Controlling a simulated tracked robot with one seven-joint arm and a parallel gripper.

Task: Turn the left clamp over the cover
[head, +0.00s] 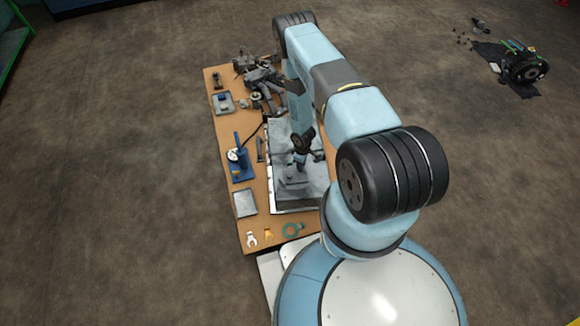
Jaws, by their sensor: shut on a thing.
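My gripper (299,163) is small and partly lost among my own wrist parts in the head view. It is low over the grey metal cover area (291,190) in the middle of the bench. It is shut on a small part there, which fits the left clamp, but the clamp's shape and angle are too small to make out. My arm hides the right side of the grey area, so anything there cannot be seen.
The wooden bench (226,140) holds dark machine parts (262,78) at the far end. A blue stand (240,165), a small tray (245,203), yellow and white pieces (268,236) and a green ring (292,230) lie along its left and near edges. The floor around is mostly clear.

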